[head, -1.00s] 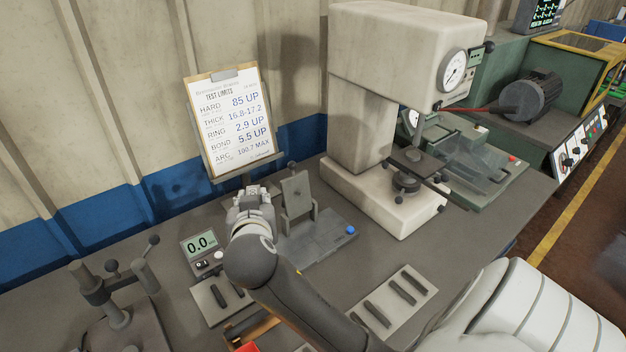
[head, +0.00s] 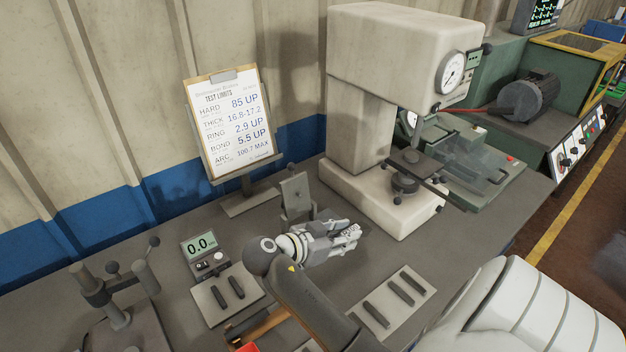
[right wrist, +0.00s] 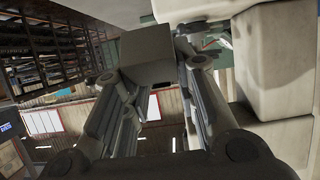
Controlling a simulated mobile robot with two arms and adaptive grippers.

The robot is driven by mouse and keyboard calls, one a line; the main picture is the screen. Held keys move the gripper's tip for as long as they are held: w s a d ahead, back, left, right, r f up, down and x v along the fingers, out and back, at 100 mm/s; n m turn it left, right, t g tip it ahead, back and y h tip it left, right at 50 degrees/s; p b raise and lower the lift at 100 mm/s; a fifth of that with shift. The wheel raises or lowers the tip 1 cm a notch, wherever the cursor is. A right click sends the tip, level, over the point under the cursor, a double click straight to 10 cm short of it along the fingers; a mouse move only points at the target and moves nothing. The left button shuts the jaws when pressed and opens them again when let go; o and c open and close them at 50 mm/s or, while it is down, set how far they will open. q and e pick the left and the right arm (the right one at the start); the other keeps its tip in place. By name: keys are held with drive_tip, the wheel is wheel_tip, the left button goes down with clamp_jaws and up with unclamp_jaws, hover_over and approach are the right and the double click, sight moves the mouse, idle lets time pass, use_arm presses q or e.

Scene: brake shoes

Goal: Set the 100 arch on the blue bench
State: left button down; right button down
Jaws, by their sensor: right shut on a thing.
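My right gripper (head: 352,238) is low over the grey table, in front of the white press, with its fingers pointing right. In the right wrist view its fingers (right wrist: 150,85) are shut on a plain grey block (right wrist: 147,45) at their tips. I cannot tell from its shape whether this block is the 100 arch. In the head view the block is not distinct at the fingertips. No bench that is clearly blue shows. A small blue patch (head: 606,32) lies at the far top right, too small to tell. My left gripper is not in view.
The white press (head: 358,165) stands just behind my right gripper. A grey upright fixture (head: 297,195) is left of it. Pale plates with dark bars lie at the front (head: 400,310) and left (head: 210,305). A clipboard (head: 228,120) stands at the back.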

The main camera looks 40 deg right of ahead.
drive_tip(key=w+f+b, duration=0.2)
drive_tip(key=w+b, duration=0.2)
drive_tip(key=w+d+f+b, duration=0.1)
drive_tip(key=w+f+b, duration=0.2)
drive_tip(key=w+b, duration=0.1)
drive_tip(key=w+f+b, duration=0.3)
drive_tip(key=w+b, duration=0.1)
drive_tip(key=b, duration=0.1)
drive_tip(key=shift+w+d+f, duration=0.15)
drive_tip(key=shift+d+f, duration=0.05)
drive_tip(key=shift+w+f+b, duration=0.3)
drive_tip(key=shift+w+b, duration=0.1)
drive_tip(key=shift+w, duration=0.05)
drive_tip(key=shift+w+d+f+b, duration=0.1)
drive_tip(key=shift+w+f+b, duration=0.15)
drive_tip(key=shift+b, duration=0.2)
drive_tip(key=shift+w+f+b, duration=0.15)
drive_tip(key=shift+f+b, duration=0.95)
drive_tip(key=shift+f, duration=0.4)
drive_tip(key=shift+f, duration=0.2)
drive_tip(key=c, duration=1.2)
unclamp_jaws()
drive_tip(key=shift+o, duration=0.2)
